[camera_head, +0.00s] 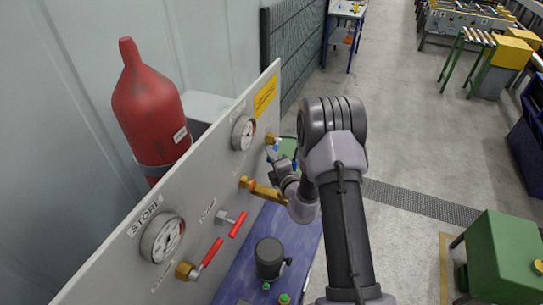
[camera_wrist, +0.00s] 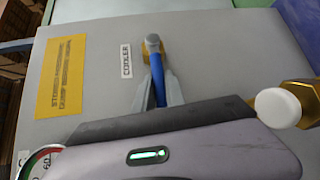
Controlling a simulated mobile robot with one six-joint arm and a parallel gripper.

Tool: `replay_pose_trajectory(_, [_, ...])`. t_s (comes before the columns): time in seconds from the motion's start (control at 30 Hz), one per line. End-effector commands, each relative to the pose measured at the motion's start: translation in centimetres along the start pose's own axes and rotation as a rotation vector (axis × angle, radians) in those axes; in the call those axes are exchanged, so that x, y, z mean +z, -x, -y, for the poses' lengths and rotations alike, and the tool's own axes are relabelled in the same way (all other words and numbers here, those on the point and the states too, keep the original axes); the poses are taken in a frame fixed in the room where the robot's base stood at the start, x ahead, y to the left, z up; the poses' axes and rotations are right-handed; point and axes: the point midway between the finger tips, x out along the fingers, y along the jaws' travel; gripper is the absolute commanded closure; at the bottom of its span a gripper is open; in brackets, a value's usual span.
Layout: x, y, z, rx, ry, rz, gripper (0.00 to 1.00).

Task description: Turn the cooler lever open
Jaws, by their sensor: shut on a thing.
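The cooler lever (camera_wrist: 157,72) is a blue handle on a grey pivot, in front of a brass valve body (camera_wrist: 164,48). The COOLER label (camera_wrist: 127,59) is left of it on the grey panel. In the wrist view the lever runs down from its pivot between the fingers of my gripper (camera_wrist: 158,97), which is shut on it. Its lower end is hidden by the gripper body. In the head view my gripper (camera_head: 273,154) is at the panel's far end, just below the brass cooler valve (camera_head: 271,138); only a little blue shows there.
The grey panel (camera_head: 215,185) carries gauges (camera_head: 163,238), two red levers (camera_head: 238,225) and a larger brass valve (camera_head: 262,191) near my wrist. A red cylinder (camera_head: 150,110) stands behind it. A blue bench (camera_head: 235,275) lies below.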

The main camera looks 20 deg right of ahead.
Motion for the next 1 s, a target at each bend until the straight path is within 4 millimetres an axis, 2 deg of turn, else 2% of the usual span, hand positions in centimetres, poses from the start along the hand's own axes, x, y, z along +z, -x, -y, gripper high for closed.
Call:
replay_pose_trajectory(0.33, [0.0,0.0,0.1,0.000,0.000,0.000,1.00])
replay_pose_trajectory(0.53, [-0.2,-0.2,1.5,0.060,0.059,0.016,1.00])
replay_pose_trajectory(0.93, [-0.1,-0.1,1.1,0.090,0.092,0.026,1.00])
replay_pose_trajectory(0.97, [-0.1,-0.1,1.1,0.090,0.092,0.026,0.81])
replay_pose_trajectory(1.0, [-0.1,-0.1,1.1,0.090,0.092,0.026,0.73])
